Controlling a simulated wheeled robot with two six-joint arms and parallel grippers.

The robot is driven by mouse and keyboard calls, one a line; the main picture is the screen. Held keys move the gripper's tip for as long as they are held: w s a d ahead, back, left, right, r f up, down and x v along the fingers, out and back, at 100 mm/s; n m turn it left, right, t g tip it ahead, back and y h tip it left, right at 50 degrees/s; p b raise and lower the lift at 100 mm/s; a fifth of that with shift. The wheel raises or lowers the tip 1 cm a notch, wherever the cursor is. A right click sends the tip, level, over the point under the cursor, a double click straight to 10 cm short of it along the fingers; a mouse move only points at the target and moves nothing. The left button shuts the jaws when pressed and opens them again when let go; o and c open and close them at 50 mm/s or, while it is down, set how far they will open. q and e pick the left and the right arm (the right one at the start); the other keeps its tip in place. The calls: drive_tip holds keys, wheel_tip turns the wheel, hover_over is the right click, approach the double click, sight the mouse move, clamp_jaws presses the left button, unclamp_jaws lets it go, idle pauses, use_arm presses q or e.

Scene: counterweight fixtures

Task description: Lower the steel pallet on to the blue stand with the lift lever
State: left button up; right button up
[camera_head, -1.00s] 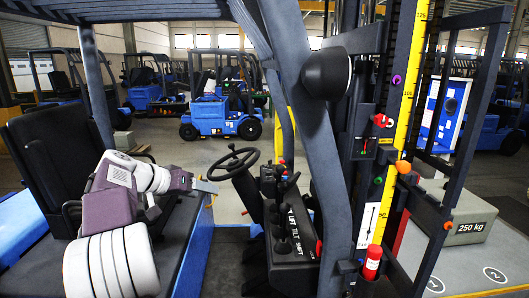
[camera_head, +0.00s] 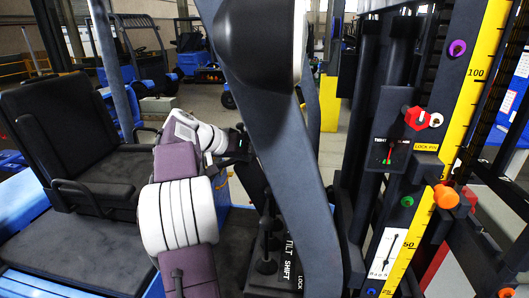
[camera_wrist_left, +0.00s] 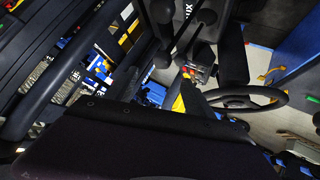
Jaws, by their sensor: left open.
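The lever console (camera_head: 284,272) stands below and right of the gripper, with TILT, SHIFT and LOCK labels showing. Dark levers (camera_head: 266,228) rise from it; the lift label is hidden, so I cannot tell which is the lift lever. In the left wrist view, a dark arm part fills the foreground. I cannot make out the steel pallet or the blue stand. My right gripper is not in view.
The slanted post (camera_head: 277,130) blocks the middle of the head view. A yellow height scale (camera_head: 470,105) with coloured knobs stands right. A red lock pin (camera_head: 418,118) sits beside it. The steering wheel (camera_wrist_left: 250,97) shows in the left wrist view. The black seat (camera_head: 75,125) is left.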

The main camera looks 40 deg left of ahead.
use_arm(q)
drive_tip(key=b+x, duration=0.1)
drive_tip(key=x, duration=0.9)
drive_tip(key=shift+s+f, duration=0.1)
drive_tip(key=shift+f, duration=0.15)
drive_tip(key=shift+s+a, duration=0.1)
drive_tip(key=shift+s, duration=0.25)
drive_tip(key=shift+w, duration=0.35)
drive_tip(key=c, duration=1)
drive_tip(key=shift+c, duration=0.3)
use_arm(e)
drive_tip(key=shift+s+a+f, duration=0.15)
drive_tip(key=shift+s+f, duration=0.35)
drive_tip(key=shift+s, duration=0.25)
use_arm(q)
drive_tip(key=shift+s, duration=0.1)
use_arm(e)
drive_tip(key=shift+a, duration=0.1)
